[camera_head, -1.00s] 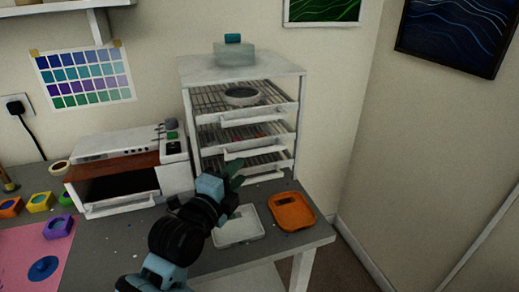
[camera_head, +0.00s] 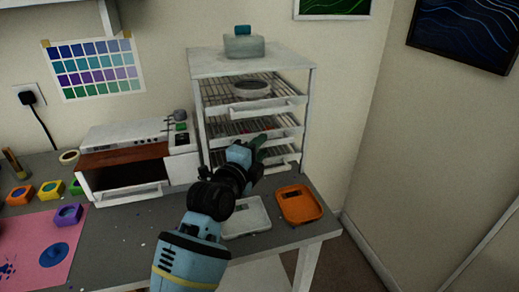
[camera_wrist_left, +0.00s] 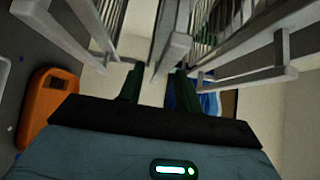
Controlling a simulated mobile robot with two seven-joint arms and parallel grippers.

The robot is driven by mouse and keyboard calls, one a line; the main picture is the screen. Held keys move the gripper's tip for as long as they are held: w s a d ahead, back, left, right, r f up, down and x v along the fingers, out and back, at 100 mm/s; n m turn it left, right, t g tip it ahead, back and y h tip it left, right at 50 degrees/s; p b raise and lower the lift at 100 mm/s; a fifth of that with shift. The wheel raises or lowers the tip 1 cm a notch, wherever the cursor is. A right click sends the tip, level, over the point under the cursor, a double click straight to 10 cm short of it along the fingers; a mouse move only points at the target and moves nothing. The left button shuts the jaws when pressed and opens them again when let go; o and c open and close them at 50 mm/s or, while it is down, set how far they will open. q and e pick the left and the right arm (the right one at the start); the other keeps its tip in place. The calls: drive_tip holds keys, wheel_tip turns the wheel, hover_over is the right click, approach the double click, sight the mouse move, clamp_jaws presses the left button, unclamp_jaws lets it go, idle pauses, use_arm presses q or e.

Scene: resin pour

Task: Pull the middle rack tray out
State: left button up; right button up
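The white rack (camera_head: 249,62) stands at the back of the bench with three wire trays at different heights. The middle tray (camera_head: 288,132) sits in the rack, its front partly hidden by my left gripper (camera_head: 262,141). That gripper is in front of the middle tray's front bar. In the left wrist view the two dark green fingers of my left gripper (camera_wrist_left: 158,75) are apart, with a pale handle bar (camera_wrist_left: 172,48) just beyond the gap. I cannot tell whether they touch it. My right gripper is not in view.
The top tray (camera_head: 262,110) holds a round dish (camera_head: 251,89). The bottom tray (camera_head: 285,158) is below. A white scale-like tray (camera_head: 246,217) and an orange one (camera_head: 299,204) lie on the bench. A small oven (camera_head: 137,163) stands left.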

use_arm(q)
clamp_jaws()
idle(0.3)
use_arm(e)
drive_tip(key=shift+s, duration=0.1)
